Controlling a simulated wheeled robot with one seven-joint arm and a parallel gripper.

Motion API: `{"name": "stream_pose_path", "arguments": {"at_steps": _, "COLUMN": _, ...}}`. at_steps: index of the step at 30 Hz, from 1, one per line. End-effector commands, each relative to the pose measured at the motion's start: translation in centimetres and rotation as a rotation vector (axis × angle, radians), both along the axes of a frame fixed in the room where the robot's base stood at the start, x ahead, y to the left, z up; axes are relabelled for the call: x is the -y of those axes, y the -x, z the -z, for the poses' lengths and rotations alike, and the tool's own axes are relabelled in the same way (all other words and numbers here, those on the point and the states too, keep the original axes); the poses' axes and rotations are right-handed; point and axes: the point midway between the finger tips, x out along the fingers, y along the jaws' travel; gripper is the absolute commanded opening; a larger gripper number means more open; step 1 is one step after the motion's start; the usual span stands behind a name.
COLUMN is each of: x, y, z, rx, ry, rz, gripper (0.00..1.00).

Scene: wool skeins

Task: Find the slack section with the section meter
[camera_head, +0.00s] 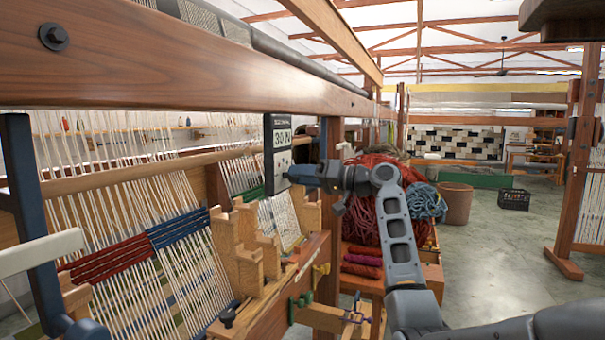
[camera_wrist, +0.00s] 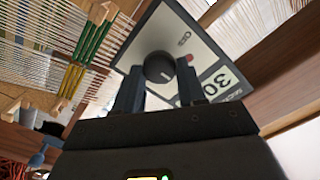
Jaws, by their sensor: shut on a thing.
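The section meter (camera_head: 277,153) is a dark upright panel beside a wooden post of the loom, with a display that seems to start with 30. In the wrist view its pale face (camera_wrist: 205,50) shows tilted, with a round dark knob (camera_wrist: 158,67) and a small red button. My gripper (camera_head: 296,174) reaches it from the right. In the wrist view its fingers (camera_wrist: 160,85) stand on either side of the knob, shut on it. The loom's pale warp threads (camera_head: 190,275) slope down at the left, crossed by a red band (camera_head: 107,262) and a blue band (camera_head: 179,228).
A thick wooden beam (camera_head: 180,75) runs above the loom. Stepped wooden blocks (camera_head: 245,250) stand at its front. Red wool (camera_head: 368,215) and blue wool (camera_head: 425,203) lie behind my arm. A brown bin (camera_head: 455,203) and black crate (camera_head: 514,199) stand on open floor at right.

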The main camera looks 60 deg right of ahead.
Motion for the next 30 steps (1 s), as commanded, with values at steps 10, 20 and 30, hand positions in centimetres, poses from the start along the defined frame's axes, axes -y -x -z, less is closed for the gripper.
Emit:
{"name": "stream_pose_path", "arguments": {"at_steps": 10, "x": 0.10, "y": 0.05, "z": 0.00, "rx": 0.000, "ry": -0.016, "rz": 0.002, "gripper": 0.10}}
{"name": "stream_pose_path", "arguments": {"at_steps": 20, "x": 0.07, "y": 0.03, "z": -0.01, "rx": 0.000, "ry": -0.015, "rz": 0.002, "gripper": 0.58}}
{"name": "stream_pose_path", "arguments": {"at_steps": 30, "x": 0.08, "y": 0.20, "z": 0.02, "rx": 0.000, "ry": -0.014, "rz": 0.002, "gripper": 0.65}}
